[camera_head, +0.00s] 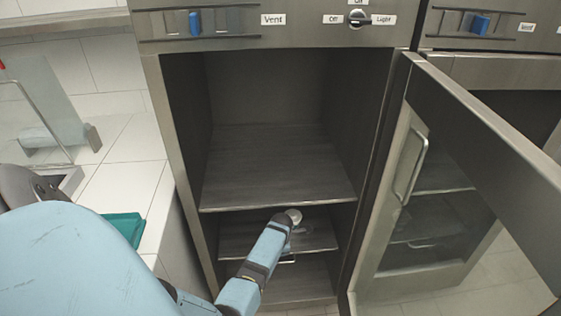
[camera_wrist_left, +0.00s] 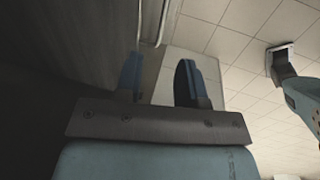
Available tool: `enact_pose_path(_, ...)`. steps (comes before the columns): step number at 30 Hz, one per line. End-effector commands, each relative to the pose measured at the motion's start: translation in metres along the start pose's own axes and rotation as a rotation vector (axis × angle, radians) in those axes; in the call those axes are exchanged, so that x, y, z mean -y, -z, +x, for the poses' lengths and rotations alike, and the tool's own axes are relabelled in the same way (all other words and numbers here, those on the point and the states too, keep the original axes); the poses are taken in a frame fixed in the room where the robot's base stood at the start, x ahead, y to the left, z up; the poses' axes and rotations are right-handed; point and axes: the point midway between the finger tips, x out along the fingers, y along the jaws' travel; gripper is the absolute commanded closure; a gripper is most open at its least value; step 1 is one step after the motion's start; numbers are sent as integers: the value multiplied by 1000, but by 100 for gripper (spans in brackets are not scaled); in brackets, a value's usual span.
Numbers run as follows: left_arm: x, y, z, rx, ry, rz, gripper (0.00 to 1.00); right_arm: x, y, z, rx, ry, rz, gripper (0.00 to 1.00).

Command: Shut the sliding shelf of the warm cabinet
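The warm cabinet (camera_head: 148,75) stands open in the head view, its door (camera_head: 470,130) swung out to the right. Inside are a wide upper shelf (camera_head: 278,165) and a lower shelf (camera_head: 240,240); a small bar handle (camera_head: 287,260) shows just below the lower one's front edge. I cannot tell which shelf slides. My left arm reaches in from the lower left to the lower shelf; its gripper fingers cannot be made out there. In the left wrist view my left gripper (camera_wrist_left: 160,80) has its fingers apart with nothing between them, beside a dark surface.
A small round pale metal thing (camera_head: 293,216) shows by my arm's far end. A white tiled counter with a teal tray (camera_head: 124,228) is at the left. The open door bounds the space on the right. The upper shelf is empty.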

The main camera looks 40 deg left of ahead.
Motion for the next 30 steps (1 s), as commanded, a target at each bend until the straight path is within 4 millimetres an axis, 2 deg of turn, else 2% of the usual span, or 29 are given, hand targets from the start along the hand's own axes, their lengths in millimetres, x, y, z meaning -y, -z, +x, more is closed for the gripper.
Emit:
enact_pose_path(3, 0, 0, -17, 1, -1, 0, 64, 0, 6, -3, -11, 0, -6, 100)
enact_pose_path(7, 0, 0, -24, -1, 1, 1, 64, 0, 6, -4, -11, 2, -14, 100)
enact_pose_path(25, 0, 0, -25, 0, -1, 3, 64, 1, 0, -6, -1, 6, -18, 100)
enact_pose_path(28, 1, 4, -25, 0, -24, 56, 64, 1, 1, -6, -1, 6, -16, 100)
enact_pose_path(30, 5, 10, -27, 1, -66, 158, 64, 1, 1, -6, -1, 5, -16, 100)
